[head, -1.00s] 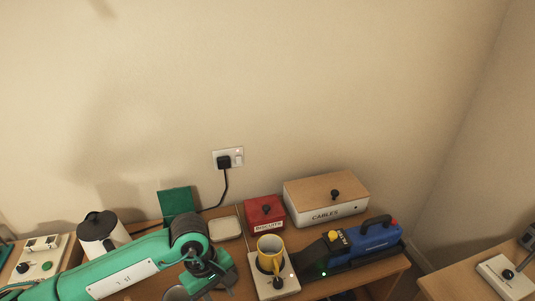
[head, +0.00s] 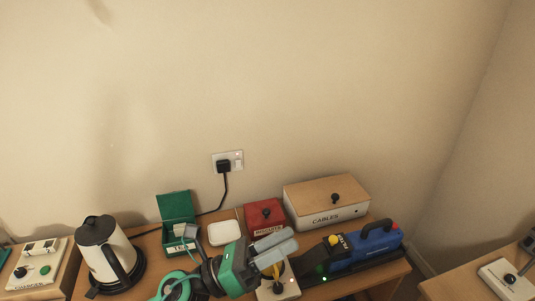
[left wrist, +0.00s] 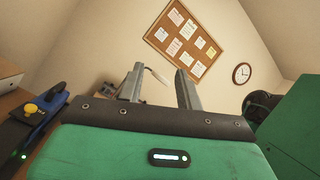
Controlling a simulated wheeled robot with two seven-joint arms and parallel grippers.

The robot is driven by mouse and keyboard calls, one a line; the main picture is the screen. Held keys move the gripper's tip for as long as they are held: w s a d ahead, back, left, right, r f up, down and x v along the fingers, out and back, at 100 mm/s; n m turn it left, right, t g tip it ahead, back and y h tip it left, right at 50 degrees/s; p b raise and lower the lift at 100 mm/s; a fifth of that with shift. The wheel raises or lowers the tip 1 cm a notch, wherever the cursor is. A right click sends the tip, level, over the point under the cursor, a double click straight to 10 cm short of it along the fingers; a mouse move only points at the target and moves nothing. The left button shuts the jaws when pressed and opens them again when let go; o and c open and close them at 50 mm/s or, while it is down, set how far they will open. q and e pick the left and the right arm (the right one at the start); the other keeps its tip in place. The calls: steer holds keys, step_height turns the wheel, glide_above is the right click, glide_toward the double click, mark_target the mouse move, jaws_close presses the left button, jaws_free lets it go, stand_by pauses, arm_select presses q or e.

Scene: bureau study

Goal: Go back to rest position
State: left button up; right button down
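My right gripper is in neither view.
A kettle (head: 104,251) stands at the left. The open green tea box (head: 176,214), white dish (head: 224,232), red biscuit box (head: 264,214) and cables box (head: 326,201) line the back. A blue tool (head: 370,246) lies at the right.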

arm_select(q)
steer(key=w+a+f+n+t+y, duration=0.1)
steer(key=w+a+n+t+y, duration=0.45)
steer(key=n, duration=0.65)
steer(key=w+a+f+n+t+y, duration=0.2)
steer(key=a+n+t+y, duration=0.5)
steer(key=n, duration=0.4)
steer(key=s+a+f+n+g+y, duration=0.2)
steer(key=a+f+n+y, duration=0.3)
steer(key=f+n, duration=0.15)
steer(key=s+a+f+n+g+y, duration=0.1)
steer(key=a+f+n+g+y, duration=0.2)
steer(key=a+f+n+y, duration=0.25)
steer(key=s+a+f+n+g+h, duration=0.1)
steer(key=s+f+n+g, duration=0.35)
steer(key=s+f, duration=0.4)
steer(key=s+a+f+n+g, duration=0.1)
steer(key=s+f+n+g, duration=0.2)
steer(key=s+f+g, duration=0.55)
step_height(320, 180, down, 29)
steer(key=s+t, duration=0.1)
steer(key=s, duration=0.1)
steer(key=s+a+f+g, duration=0.1)
steer(key=s+a+f, duration=0.2)
steer(key=s+f, duration=1.6)
steer(key=shift+s+a+f, duration=0.15)
steer(key=shift+a+f, duration=0.05)
steer(key=shift+f, duration=0.15)
steer(key=shift+m, duration=0.25)
steer(key=shift+c, duration=0.5)
